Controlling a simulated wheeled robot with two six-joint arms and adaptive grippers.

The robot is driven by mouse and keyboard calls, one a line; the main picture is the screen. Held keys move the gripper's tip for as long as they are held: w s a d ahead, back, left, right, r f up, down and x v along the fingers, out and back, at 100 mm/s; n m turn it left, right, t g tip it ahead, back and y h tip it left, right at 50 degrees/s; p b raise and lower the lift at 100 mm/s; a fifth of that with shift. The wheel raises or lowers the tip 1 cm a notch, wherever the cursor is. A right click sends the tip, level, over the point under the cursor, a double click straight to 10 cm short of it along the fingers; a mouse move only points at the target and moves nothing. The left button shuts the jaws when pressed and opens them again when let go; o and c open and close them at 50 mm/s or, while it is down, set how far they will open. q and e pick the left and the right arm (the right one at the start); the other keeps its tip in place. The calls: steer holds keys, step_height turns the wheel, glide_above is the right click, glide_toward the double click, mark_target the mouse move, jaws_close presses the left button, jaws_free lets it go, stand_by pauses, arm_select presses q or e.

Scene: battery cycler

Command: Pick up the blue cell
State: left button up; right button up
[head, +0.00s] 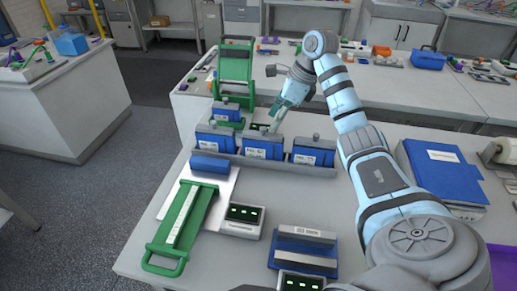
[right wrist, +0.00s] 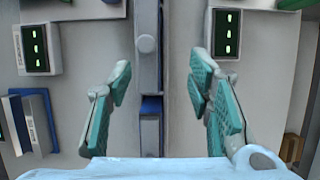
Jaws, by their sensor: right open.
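Several blue blocks show in the head view, and I cannot tell which one is the blue cell. Three labelled blue boxes stand in a row on a grey rail: left (head: 215,138), middle (head: 262,147) and right (head: 313,152). A fourth labelled blue box (head: 226,112) stands behind them. A plain blue block (head: 210,167) lies in front of the row. My right gripper (head: 277,116) is open just behind the middle box. In the right wrist view its open fingers (right wrist: 160,76) flank a narrow grey strip with a blue piece (right wrist: 151,104); nothing is visibly gripped. My left gripper is out of view.
A green-handled tray (head: 181,228) and a small display unit (head: 242,216) lie at the front. A green frame (head: 235,66) stands behind the boxes. A large blue binder (head: 440,172) lies at right.

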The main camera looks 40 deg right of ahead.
mark_target(269, 134)
steer(key=x, duration=0.4)
steer(key=shift+s+a+f+p, duration=0.3)
steer(key=shift+a+f+p, duration=0.05)
steer(key=shift+a+p, duration=0.05)
steer(key=x, duration=0.5)
steer(key=shift+a+f, duration=0.15)
steer(key=shift+a, duration=0.05)
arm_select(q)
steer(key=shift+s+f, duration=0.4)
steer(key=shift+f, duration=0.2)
arm_select(e)
steer(key=shift+s, duration=0.1)
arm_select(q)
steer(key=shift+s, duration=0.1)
arm_select(e)
jaws_close()
